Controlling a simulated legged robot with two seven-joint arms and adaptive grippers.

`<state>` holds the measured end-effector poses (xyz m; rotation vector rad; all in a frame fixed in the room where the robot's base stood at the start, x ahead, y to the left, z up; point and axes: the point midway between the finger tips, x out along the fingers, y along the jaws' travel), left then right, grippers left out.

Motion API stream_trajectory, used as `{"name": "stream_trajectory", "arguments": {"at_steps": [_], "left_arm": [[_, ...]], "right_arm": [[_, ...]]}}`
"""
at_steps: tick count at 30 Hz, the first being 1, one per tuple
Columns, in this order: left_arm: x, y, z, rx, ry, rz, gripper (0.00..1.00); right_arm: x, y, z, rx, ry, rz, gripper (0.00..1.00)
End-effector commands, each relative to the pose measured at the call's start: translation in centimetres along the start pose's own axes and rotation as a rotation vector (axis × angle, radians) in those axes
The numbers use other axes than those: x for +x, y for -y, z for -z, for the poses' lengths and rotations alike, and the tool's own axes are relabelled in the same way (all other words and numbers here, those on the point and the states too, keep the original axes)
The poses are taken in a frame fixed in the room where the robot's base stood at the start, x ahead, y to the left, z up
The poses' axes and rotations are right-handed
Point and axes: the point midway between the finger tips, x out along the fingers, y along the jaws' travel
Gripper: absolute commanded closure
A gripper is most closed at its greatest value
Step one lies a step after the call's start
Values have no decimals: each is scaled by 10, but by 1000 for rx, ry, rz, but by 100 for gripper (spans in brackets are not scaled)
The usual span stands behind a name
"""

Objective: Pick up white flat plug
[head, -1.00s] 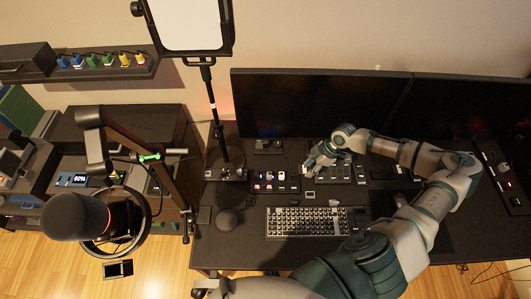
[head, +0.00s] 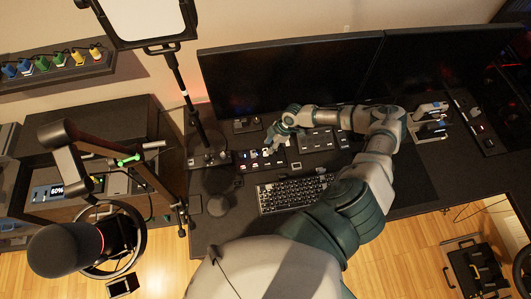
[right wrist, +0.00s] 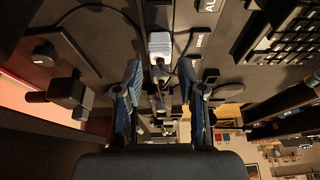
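A small pale plug (right wrist: 160,46) stands on a dark surface in the right wrist view, with a dark cable leading down from it. I cannot tell for sure that it is the white flat plug. My right gripper (right wrist: 158,85) is open, with one blue-grey finger on each side of the line to this plug. The plug is beyond the fingertips and nothing is held. In the head view my right gripper (head: 273,143) is over the dark strip (head: 241,165) with small white plugs or switches, partly hiding it. My left gripper is not in view.
A keyboard (head: 292,193) lies in front of the strip. Monitors (head: 290,75) stand behind, and a lamp stand (head: 184,92) rises at the left. A microphone (head: 65,250) is at the lower left. Cables (right wrist: 95,10) run beside the plug.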

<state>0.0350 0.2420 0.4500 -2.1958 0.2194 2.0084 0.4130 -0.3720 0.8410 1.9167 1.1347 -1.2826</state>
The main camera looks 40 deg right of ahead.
Motion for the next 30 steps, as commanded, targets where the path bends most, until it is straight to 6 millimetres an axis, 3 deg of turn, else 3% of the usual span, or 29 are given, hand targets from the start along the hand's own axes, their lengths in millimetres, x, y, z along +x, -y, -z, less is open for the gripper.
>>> {"name": "stream_trajectory", "arguments": {"at_steps": [12,19,20,24,30], "left_arm": [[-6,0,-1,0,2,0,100],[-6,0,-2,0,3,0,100],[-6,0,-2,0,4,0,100],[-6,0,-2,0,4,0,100],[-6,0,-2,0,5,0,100]], "right_arm": [[51,-2,-2,1,0,1,60],[54,-2,-3,1,0,1,60],[54,-2,-3,1,0,1,63],[54,-2,-3,1,1,1,98],[54,-2,-3,1,0,1,99]]}}
